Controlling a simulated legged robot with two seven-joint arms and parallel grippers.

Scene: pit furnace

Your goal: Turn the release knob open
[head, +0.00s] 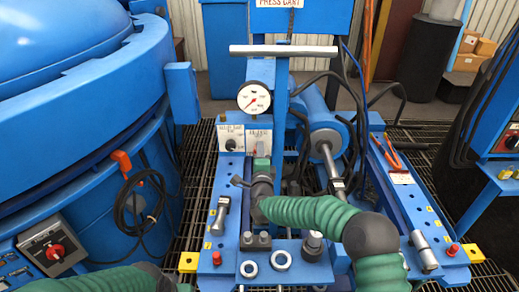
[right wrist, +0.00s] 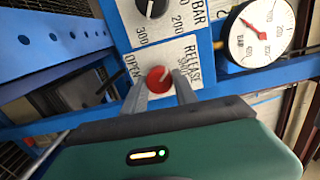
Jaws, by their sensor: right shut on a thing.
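The red release knob (right wrist: 159,80) sits on a white plate (right wrist: 178,52) lettered RELEASE, with OPEN printed on the left in the right wrist view. My right gripper (right wrist: 160,75) is shut on the knob, one grey finger on each side. A pale mark on the knob seems to point to the upper right, away from OPEN. In the head view the right gripper (head: 259,150) reaches the release plate (head: 259,136) below the gauge, and hides most of the knob. My left arm shows only at the lower left edge; its gripper is out of view.
A white pressure gauge (head: 254,97) stands just above the plate. A black dial knob (head: 231,144) is beside it. A grey crossbar handle (head: 284,51) spans above. Loose fittings and rings (head: 281,260) lie on the blue cart. The blue furnace (head: 85,110) fills the left.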

